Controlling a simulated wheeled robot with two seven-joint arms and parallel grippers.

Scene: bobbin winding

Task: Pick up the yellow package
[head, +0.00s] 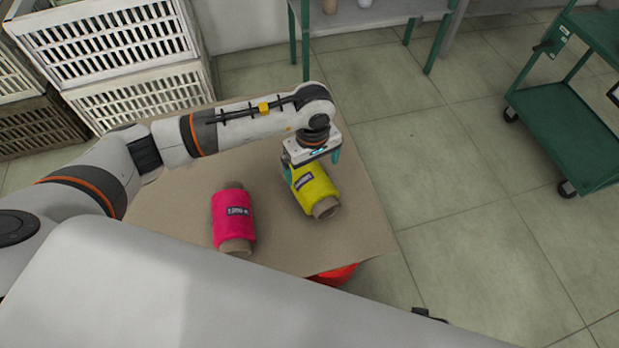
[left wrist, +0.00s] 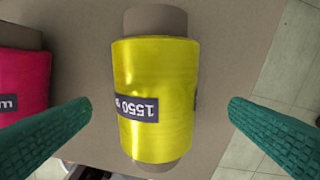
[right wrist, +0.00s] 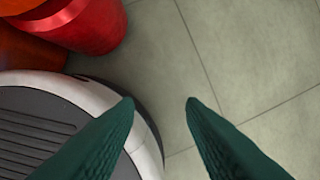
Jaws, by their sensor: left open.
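The yellow package (head: 316,189) is a spool of yellow thread on a brown cardboard core, lying on its side on the brown table (head: 180,200). It also fills the middle of the left wrist view (left wrist: 155,85), with a dark label. My left gripper (head: 312,168) is over the yellow package, fingers apart on either side of it. In the left wrist view both green fingers (left wrist: 160,112) stand clear of the yarn, with a gap on each side. My right gripper (right wrist: 160,102) shows two green fingers apart with nothing between them, above the floor and my base.
A pink spool (head: 233,216) lies on the table left of the yellow one. A red object (head: 337,275) shows below the table's front edge. White crates (head: 110,45) stand at the back left, a green cart (head: 570,120) at the right. Open tiled floor lies right of the table.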

